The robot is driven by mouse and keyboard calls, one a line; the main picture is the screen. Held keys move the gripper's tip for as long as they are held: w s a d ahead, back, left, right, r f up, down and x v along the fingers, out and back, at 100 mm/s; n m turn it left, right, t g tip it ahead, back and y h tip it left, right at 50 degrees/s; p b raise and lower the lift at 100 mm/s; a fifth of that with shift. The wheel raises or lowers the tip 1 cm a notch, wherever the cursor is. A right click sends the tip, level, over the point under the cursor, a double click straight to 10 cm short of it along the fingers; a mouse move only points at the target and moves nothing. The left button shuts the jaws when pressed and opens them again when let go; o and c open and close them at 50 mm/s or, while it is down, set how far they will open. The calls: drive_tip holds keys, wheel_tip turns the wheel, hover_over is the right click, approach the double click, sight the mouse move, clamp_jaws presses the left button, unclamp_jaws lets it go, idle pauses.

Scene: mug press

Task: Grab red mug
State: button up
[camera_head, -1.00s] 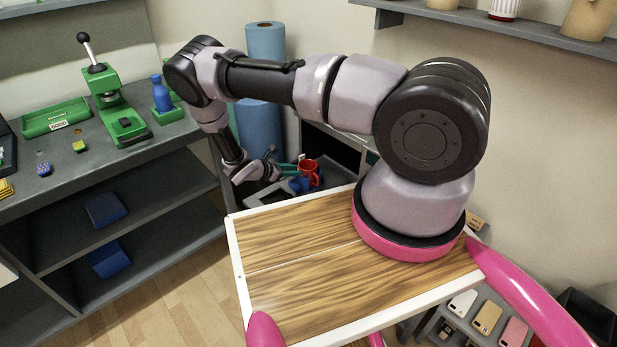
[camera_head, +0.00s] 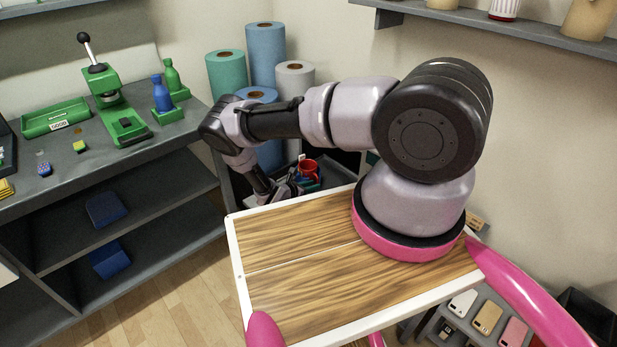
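The red mug (camera_head: 309,168) stands in the dark shelf area behind the far edge of my wooden deck. Blue and teal items lie around its base and partly hide it. My gripper (camera_head: 292,187) is low at the end of the arm, just left of the mug and slightly nearer in the picture. Its fingers are small and partly hidden behind the deck edge and the arm. I cannot tell whether they are open or whether they touch the mug.
Several large paper rolls (camera_head: 267,56) stand behind the arm. At left, a grey workbench (camera_head: 165,137) holds a green press (camera_head: 110,95), a green tray (camera_head: 55,117) and blue and green bottles. Grey shelves are under it. My wooden deck (camera_head: 350,290) fills the foreground.

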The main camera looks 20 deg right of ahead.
drive_tip(key=x, duration=0.3)
drive_tip(key=shift+w+d, duration=0.1)
drive_tip(key=shift+d, duration=0.25)
clamp_jaws()
drive_tip(key=shift+r, duration=0.1)
idle(0.9)
